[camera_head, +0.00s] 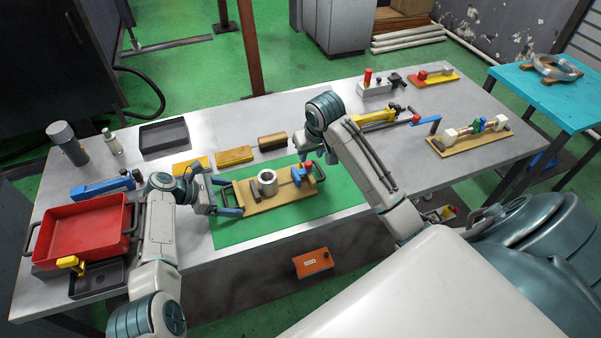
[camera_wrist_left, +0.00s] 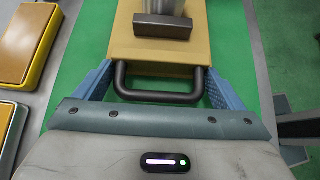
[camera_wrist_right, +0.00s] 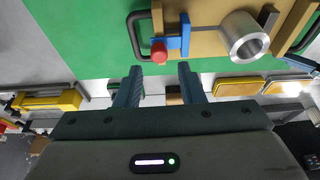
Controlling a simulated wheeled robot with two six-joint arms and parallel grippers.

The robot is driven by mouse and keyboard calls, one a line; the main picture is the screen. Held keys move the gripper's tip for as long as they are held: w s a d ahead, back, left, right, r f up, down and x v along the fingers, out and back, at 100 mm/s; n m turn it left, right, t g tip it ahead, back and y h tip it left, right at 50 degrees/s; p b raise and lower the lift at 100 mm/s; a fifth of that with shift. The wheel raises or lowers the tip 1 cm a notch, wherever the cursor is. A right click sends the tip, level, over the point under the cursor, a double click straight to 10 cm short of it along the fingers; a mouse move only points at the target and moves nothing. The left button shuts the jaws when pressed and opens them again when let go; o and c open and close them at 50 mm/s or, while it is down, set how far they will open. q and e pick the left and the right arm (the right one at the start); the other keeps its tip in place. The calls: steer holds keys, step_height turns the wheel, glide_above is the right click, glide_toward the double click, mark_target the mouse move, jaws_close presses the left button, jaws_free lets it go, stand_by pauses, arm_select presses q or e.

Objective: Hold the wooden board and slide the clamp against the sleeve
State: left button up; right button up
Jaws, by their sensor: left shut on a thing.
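The wooden board (camera_head: 285,194) lies on the green mat (camera_head: 231,234), with a dark handle at each end. A grey metal sleeve (camera_head: 267,184) stands on it, with a dark block to its left. The blue clamp (camera_head: 302,172) with a red knob sits right of the sleeve, apart from it, on a thin rod. My left gripper (camera_head: 226,199) is shut on the board's left handle (camera_wrist_left: 160,98). My right gripper (camera_wrist_right: 158,85) is open and empty beside the clamp's red knob (camera_wrist_right: 158,52); its fingertips are hard to see in the head view.
A red tray (camera_head: 80,230) stands at the left. Yellow-edged wooden blocks (camera_head: 234,156) lie behind the mat. Another board with fittings (camera_head: 470,139) and a yellow tool (camera_head: 375,117) lie to the right.

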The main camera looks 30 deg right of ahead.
mark_target(308, 163)
steer(key=shift+x, duration=2.75)
steer(key=c, duration=0.7)
